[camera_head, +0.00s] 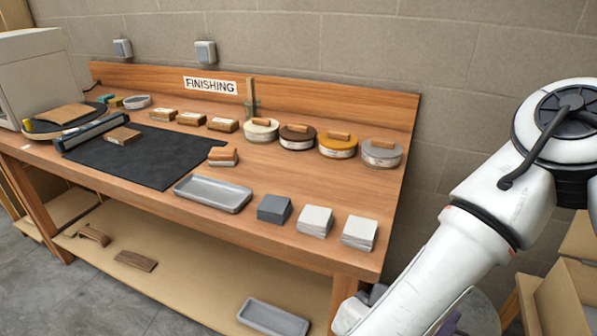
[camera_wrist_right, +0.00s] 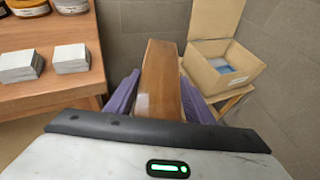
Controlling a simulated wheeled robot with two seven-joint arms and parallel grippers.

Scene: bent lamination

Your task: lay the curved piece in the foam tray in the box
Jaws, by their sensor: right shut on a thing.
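My right gripper (camera_wrist_right: 159,84) has purple fingers and is shut on a brown wooden curved piece (camera_wrist_right: 160,62) in the right wrist view. The piece points away from the wrist, between the fingers. The cardboard box (camera_wrist_right: 201,77) stands open beyond and to the right of the piece, apart from it. A blue-grey area, perhaps the foam tray (camera_wrist_right: 213,65), shows inside; its shape is hard to tell. In the head view only part of the box (camera_head: 566,300) shows at the lower right edge, and my right arm hides most of the right gripper. My left gripper is not in view.
The wooden workbench (camera_head: 290,235) holds tins, sanding blocks, a black mat (camera_head: 150,155) and a grey tray (camera_head: 213,194). Its lower shelf (camera_head: 190,265) holds brown curved pieces (camera_head: 136,260) and another grey tray (camera_head: 272,317). The box's raised lid (camera_wrist_right: 216,20) stands near the wall.

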